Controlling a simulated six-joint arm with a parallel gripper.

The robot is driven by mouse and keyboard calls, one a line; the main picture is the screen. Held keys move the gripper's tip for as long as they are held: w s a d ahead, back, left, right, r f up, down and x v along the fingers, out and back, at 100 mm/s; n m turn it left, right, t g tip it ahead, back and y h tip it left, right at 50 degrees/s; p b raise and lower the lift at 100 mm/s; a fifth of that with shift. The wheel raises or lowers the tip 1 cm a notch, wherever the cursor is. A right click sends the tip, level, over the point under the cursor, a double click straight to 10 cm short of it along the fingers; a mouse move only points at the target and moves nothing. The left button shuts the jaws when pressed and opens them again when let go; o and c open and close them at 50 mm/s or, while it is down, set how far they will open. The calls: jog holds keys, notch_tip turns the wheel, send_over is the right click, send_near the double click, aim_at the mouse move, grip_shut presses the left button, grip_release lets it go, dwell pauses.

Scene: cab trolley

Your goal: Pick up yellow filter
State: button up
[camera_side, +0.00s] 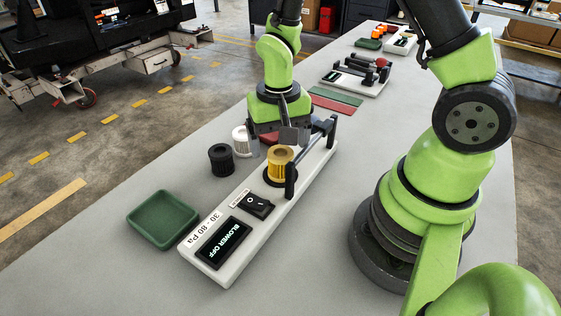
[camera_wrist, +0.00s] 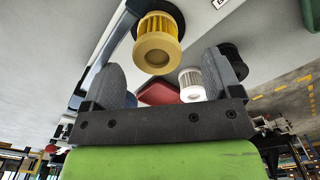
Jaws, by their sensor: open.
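The yellow filter (camera_side: 280,163) is a ribbed cylinder with a paler top rim and a hole in it. It stands upright in a dark round seat on the white blower panel (camera_side: 225,274). In the wrist view the yellow filter (camera_wrist: 158,42) shows ahead of the gap between my fingers. My gripper (camera_side: 288,137) is open and empty, just behind and above the filter in the side view. Its two grey fingers (camera_wrist: 164,68) are spread apart in the wrist view. The exact gap between fingers and filter is hard to tell.
A black bar frame (camera_side: 309,155) rises from the panel close beside the filter. A black filter (camera_side: 221,159) and a white filter (camera_side: 241,141) stand to the left. A red dish (camera_side: 268,138) is partly hidden behind my gripper. A green tray (camera_side: 162,218) lies front left.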

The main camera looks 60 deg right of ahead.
aim_at(280, 152)
jog(key=shift+s+d+f, duration=0.1)
jog(key=shift+f, duration=2.85)
jog(key=c, duration=1.1)
jog(key=shift+r, duration=0.1)
